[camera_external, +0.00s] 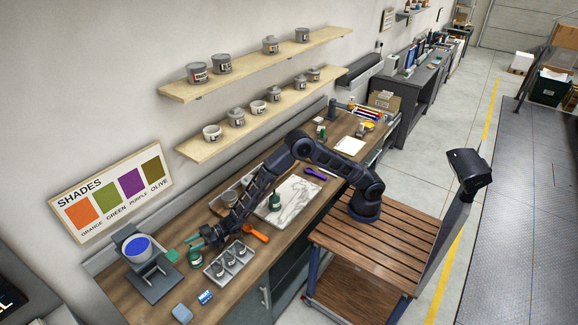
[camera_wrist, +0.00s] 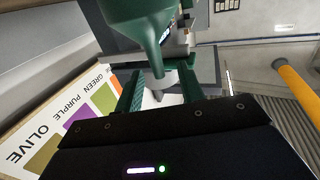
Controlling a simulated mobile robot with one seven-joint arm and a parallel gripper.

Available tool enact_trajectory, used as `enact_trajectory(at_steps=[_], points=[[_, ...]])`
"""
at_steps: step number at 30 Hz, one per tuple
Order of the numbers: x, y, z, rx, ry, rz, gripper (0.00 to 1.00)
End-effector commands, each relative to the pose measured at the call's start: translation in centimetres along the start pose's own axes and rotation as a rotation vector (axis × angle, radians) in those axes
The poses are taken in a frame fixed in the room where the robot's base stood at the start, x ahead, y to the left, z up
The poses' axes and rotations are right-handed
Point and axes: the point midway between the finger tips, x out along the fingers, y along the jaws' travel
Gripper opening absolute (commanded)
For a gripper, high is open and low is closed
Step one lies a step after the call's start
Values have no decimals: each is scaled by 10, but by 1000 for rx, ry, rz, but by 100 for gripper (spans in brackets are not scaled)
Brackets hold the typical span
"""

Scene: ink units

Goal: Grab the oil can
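A green oil can (camera_external: 194,258) stands on the wooden workbench, just left of the grey divided tray. My gripper (camera_external: 201,239) is low over the bench, close to the can's upper part. In the wrist view its green fingers (camera_wrist: 160,93) are apart, with the spout tip in line with the gap between them. Clear space shows on both sides of the tip. I cannot tell how deep the tip sits between the fingers.
A divided tray (camera_external: 229,263) with small pots and an orange-handled tool (camera_external: 255,233) lie close by. A stand with a blue disc (camera_external: 138,247) is left. Another green container (camera_external: 274,202) stands on the marble slab (camera_external: 298,194). The shades sign (camera_external: 112,194) is on the wall.

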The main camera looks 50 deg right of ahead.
Motion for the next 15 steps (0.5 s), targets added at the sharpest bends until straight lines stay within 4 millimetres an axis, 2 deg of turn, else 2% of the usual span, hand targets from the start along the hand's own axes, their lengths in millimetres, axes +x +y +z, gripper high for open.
enact_trajectory(at_steps=[3, 6, 9, 15], points=[[0, -1, 23, 0, -3, -1, 39], [18, -1, 19, -1, 3, -1, 39], [28, -1, 19, -1, 1, -1, 39], [30, 0, 18, 0, 0, 0, 39]])
